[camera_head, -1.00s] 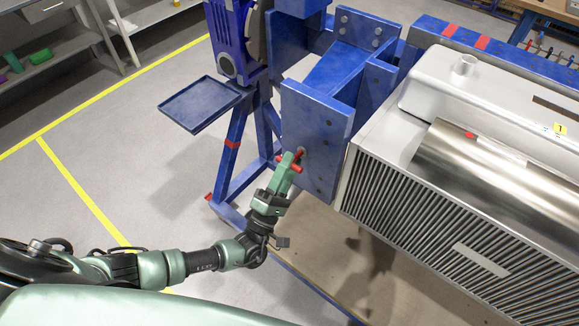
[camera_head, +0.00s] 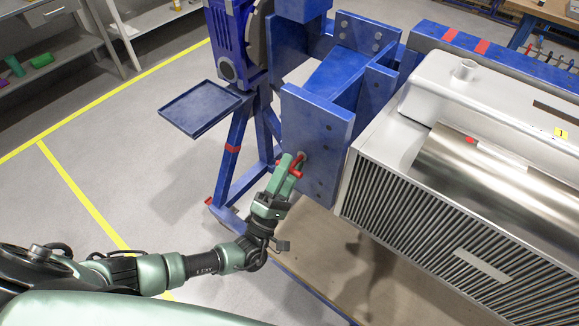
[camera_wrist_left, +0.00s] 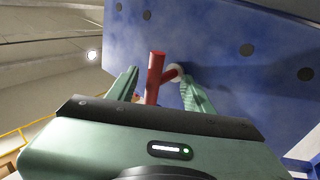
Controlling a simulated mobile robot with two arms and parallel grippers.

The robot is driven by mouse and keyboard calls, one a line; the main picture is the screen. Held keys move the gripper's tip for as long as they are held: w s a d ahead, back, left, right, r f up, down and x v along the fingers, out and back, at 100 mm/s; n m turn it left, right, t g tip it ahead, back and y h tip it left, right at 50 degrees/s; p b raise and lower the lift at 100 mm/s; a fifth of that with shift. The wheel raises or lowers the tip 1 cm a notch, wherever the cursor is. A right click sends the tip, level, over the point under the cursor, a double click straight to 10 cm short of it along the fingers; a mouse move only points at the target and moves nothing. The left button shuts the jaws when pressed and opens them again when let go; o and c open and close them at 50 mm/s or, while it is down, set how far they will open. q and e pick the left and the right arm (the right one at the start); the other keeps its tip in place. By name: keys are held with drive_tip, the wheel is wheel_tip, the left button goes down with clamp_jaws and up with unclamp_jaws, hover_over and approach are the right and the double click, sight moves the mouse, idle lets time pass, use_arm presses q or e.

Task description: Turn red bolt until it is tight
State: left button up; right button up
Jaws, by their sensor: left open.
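The red bolt (camera_head: 297,170) has a crossbar handle and sticks out of the blue plate (camera_head: 316,120) on the jig. In the left wrist view the red bolt (camera_wrist_left: 155,75) stands between my left gripper's green fingers, with its shaft running to a pale round collar on the blue plate (camera_wrist_left: 225,50). My left gripper (camera_head: 290,166) is open around the bolt handle, with a finger on each side in the left wrist view (camera_wrist_left: 160,82). I cannot tell whether either finger touches it. My right gripper is not in view.
A large grey ribbed metal unit (camera_head: 420,215) stands close to the right of the plate. A blue tray (camera_head: 200,106) juts out at the left of the blue stand (camera_head: 228,160). Grey floor (camera_head: 110,180) with yellow lines is free at the left.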

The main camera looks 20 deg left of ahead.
use_arm(q)
drive_tip(key=b+v, duration=0.2)
drive_tip(key=v, duration=0.6)
drive_tip(key=shift+b, duration=0.4)
drive_tip(key=shift+w, duration=0.15)
